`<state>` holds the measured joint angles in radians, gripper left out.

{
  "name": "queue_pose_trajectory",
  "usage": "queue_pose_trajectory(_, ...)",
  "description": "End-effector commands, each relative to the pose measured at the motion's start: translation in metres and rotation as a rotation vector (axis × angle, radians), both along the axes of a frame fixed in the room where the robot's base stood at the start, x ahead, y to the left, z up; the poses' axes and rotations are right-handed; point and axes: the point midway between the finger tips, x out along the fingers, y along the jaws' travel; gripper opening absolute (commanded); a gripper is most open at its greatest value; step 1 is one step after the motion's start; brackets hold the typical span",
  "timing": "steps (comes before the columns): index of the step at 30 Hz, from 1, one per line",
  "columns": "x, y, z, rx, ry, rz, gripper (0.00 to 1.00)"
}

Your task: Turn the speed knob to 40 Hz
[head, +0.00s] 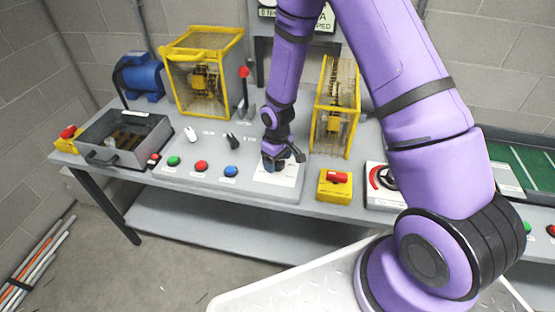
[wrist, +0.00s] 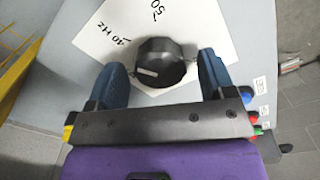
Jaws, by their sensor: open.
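The speed knob (wrist: 165,62) is a round black knob on a white scale plate (wrist: 210,35), in the wrist view. A small white pointer mark shows on it at its lower left. Labels on the plate show 50 and what looks like 40 Hz, its first digit unclear. My gripper (wrist: 161,66) is open, its two blue fingers on either side of the knob with gaps showing. In the head view my gripper (head: 281,160) is down over the white plate (head: 290,178) and hides the knob.
Green (head: 173,161), red (head: 201,166) and blue (head: 231,171) buttons sit left of the plate. A yellow mesh cage (head: 334,115) stands close to my gripper's right. A yellow box with a red switch (head: 335,188) is at the front edge. A red-handled lever (head: 244,88) stands behind.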

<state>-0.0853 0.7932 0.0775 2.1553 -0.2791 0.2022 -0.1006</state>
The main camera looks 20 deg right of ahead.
Motion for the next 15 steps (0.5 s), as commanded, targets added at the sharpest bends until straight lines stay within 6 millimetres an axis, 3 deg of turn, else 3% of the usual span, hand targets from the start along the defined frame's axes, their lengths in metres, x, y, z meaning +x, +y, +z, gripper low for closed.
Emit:
queue_pose_trajectory(5,0.001,0.0,0.012,0.001,-0.003,0.0,0.76)
queue_pose_trajectory(15,0.001,0.0,0.07,0.001,-0.004,0.0,0.76)
